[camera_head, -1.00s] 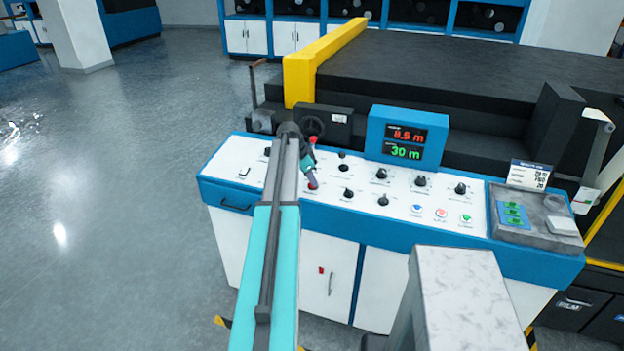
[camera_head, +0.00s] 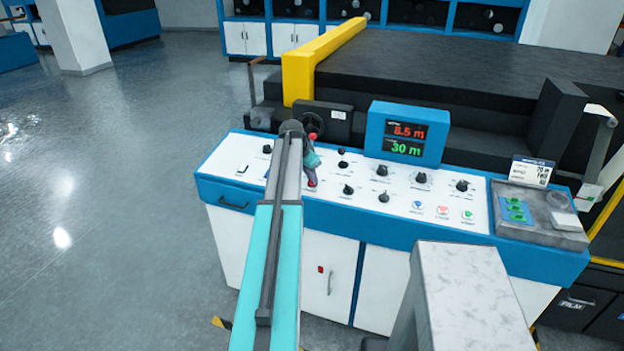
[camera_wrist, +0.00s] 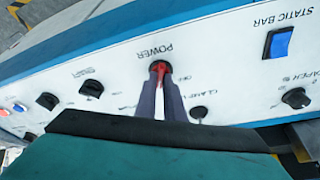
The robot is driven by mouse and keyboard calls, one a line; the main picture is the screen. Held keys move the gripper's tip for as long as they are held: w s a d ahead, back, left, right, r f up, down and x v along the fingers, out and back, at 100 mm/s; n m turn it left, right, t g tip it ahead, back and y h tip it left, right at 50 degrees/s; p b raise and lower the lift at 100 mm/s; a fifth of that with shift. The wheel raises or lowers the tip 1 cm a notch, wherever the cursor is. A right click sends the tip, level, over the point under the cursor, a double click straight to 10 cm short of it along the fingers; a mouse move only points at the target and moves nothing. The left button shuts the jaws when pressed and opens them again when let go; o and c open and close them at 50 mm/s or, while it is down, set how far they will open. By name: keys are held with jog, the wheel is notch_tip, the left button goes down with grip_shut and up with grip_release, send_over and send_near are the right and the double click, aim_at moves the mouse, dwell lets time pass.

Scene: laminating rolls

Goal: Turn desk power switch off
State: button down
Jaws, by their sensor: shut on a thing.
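The power switch (camera_wrist: 158,66) is a red-handled rotary knob on a dark round base, under the word POWER, which appears upside down in the wrist view. My gripper (camera_wrist: 161,88) is shut on the red handle, one finger on each side. The fingers cover part of the knob and its surroundings. In the head view, my gripper (camera_head: 309,175) reaches down to the left-middle of the white desk panel (camera_head: 225,163), and a bit of red shows at its tip. Which marking the handle points to is too small to tell.
Black knobs (camera_wrist: 92,88) and a blue STATIC BAR rocker (camera_wrist: 279,42) sit close by. The desk also carries a blue display (camera_head: 406,134), coloured buttons (camera_head: 442,211) and a grey tray (camera_head: 545,235). Open floor lies to the left.

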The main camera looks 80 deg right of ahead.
jog(key=n, duration=0.1)
jog(key=n+b, duration=0.1)
jog(key=n, duration=0.1)
jog(key=shift+s+a+f+t, duration=0.1)
jog(key=shift+a+f+t, duration=0.2)
jog(key=shift+t, duration=0.1)
jog(key=n+b, duration=0.1)
jog(key=n, duration=0.3)
jog(key=shift+s+t+h+b, duration=0.1)
jog(key=shift+t+h+b, duration=0.2)
jog(key=shift+t, duration=0.1)
jog(key=n+t+b, duration=0.1)
jog(key=n, duration=0.2)
jog(key=shift+d+n, duration=0.1)
jog(key=shift+n, duration=0.3)
jog(key=shift+s+n+t, duration=0.15)
jog(key=shift+n+t, duration=0.25)
jog(key=shift+n, duration=1.3)
jog(key=shift+b, duration=0.3)
jog(key=c, duration=1.9)
grip_release()
jog(key=shift+s+r, duration=0.1)
jog(key=shift+o, duration=0.2)
jog(key=shift+d, duration=0.1)
